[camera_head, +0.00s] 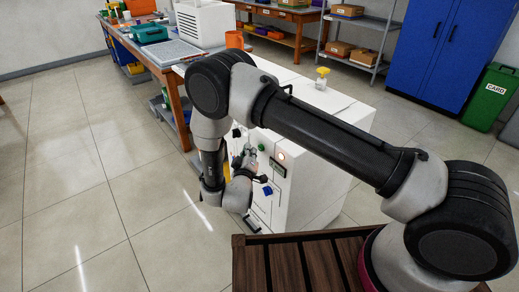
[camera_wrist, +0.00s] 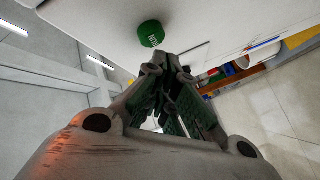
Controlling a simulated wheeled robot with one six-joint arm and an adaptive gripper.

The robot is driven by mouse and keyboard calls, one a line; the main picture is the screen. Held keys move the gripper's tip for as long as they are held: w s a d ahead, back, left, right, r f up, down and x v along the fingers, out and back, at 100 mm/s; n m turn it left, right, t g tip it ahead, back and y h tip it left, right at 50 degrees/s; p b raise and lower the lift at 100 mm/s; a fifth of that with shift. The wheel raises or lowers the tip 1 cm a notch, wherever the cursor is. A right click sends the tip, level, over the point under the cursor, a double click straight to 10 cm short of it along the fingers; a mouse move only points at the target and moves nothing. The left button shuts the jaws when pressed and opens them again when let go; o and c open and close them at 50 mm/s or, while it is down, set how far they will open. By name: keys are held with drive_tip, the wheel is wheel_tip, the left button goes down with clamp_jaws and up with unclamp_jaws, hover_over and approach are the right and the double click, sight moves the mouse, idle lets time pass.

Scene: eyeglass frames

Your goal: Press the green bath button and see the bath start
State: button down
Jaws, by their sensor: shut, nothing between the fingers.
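The green button (camera_wrist: 150,34) is a round cap with small white lettering on a pale panel in the wrist view. My gripper (camera_wrist: 172,62) is shut and empty. Its fingertips appear just below and right of the button in that view, with a small visible gap in the picture; I cannot tell the depth between them. In the head view my gripper (camera_head: 248,153) is in front of the control face of the white bath cabinet (camera_head: 312,190). The arm and gripper cover part of that face there.
The cabinet face also carries a lit round lamp (camera_head: 281,155) and a blue part (camera_head: 267,190). A yellow-topped bottle (camera_head: 322,78) stands on the cabinet top. A workbench (camera_head: 160,67) with trays adjoins behind. The tiled floor at left is clear.

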drive_tip(key=s+a, duration=0.2)
drive_tip(key=a, duration=0.2)
drive_tip(key=shift+s+a, duration=0.1)
drive_tip(key=shift+s, duration=0.3)
idle(0.9)
